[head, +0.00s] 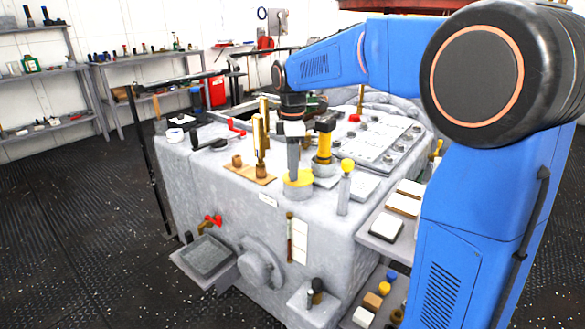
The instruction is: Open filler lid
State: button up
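A short round fitting with a flat yellow top (299,182) stands near the front edge of the grey machine's top (215,160); it looks like the filler lid, though no label is readable. The yellow top appears flat and level on its grey collar. My gripper (293,172) points straight down over it, its grey fingers reaching to the yellow surface. I cannot tell whether they touch it or hover just above. The fingers overlap in this view, so their gap is hidden.
A brass column (261,138) stands left of the fitting, and a yellow-and-black post (325,140) behind it. A yellow-knobbed lever (345,185) rises to the right. A button panel (375,140) lies behind. A red-handled tap (210,222) sticks out in front. Open floor lies left.

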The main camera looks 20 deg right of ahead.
jog(key=shift+f, duration=0.4)
jog(key=shift+c, duration=0.2)
grip_shut()
jog(key=shift+w+d+r+g+y, duration=0.35)
jog(key=shift+d+r+g+y, duration=0.15)
jog(key=shift+r+g+y, duration=0.35)
jog(key=shift+w+d+r+g+y, duration=0.35)
jog(key=shift+d+r+g+y, duration=0.2)
jog(key=shift+y, duration=0.5)
jog(key=shift+o, duration=0.2)
grip_release()
jog(key=shift+r, duration=0.1)
